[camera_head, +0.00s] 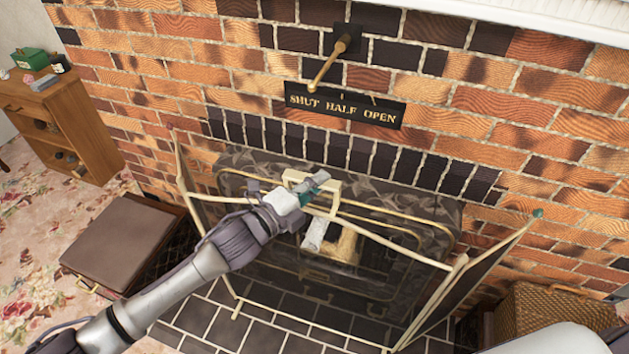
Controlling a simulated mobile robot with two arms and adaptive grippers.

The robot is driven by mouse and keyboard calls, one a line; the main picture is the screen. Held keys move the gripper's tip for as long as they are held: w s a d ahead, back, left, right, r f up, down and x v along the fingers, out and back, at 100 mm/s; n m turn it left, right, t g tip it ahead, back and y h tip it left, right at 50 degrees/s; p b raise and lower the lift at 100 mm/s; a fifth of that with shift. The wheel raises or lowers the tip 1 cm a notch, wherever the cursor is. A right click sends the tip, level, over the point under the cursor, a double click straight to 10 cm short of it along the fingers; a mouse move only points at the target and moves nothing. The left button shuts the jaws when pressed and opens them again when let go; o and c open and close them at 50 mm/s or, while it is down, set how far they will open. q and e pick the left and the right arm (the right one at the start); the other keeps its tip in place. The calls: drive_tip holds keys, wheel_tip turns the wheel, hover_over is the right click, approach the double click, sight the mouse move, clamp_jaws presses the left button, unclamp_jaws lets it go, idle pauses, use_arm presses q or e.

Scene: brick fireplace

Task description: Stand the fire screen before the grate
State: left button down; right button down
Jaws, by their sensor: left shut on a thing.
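The fire screen (470,288) is a folding one with pale brass-coloured edging and see-through dark mesh. Its middle panel faces the fireplace opening (405,196), and its two side panels angle out from it. My left gripper (316,188) is shut on the handle at the top of the middle panel. The screen is upright over the dark tiled hearth (205,322); I cannot tell whether its feet bear on the tiles. The grate shows only dimly through the mesh, partly hidden by my left arm. My right gripper is not in view.
A brown lidded box (125,243) stands left of the hearth, and a wicker basket (560,312) stands at the lower right, near the screen's right panel. A wooden cabinet (75,125) is at the far left. A damper handle (328,66) sticks out above the sign (345,105).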

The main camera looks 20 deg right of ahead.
use_arm(q)
drive_tip(key=shift+w+d+f, duration=0.1)
drive_tip(key=shift+d+f, duration=0.05)
drive_tip(key=shift+d, duration=0.3)
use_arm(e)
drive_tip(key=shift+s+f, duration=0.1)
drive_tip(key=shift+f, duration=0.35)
use_arm(q)
drive_tip(key=c, duration=1.4)
unclamp_jaws()
drive_tip(key=shift+c, duration=0.2)
drive_tip(key=shift+o, duration=1.2)
drive_tip(key=shift+d+f, duration=0.1)
drive_tip(key=shift+d, duration=0.1)
drive_tip(key=shift+w+d+f, duration=0.1)
drive_tip(key=shift+d+f, duration=0.05)
drive_tip(key=shift+d, duration=0.05)
drive_tip(key=shift+o, duration=0.5)
drive_tip(key=shift+a+f, duration=0.15)
drive_tip(key=shift+f, duration=0.2)
drive_tip(key=shift+o, duration=1.3)
drive_tip(key=shift+a+r, duration=0.1)
drive_tip(key=shift+r, duration=0.15)
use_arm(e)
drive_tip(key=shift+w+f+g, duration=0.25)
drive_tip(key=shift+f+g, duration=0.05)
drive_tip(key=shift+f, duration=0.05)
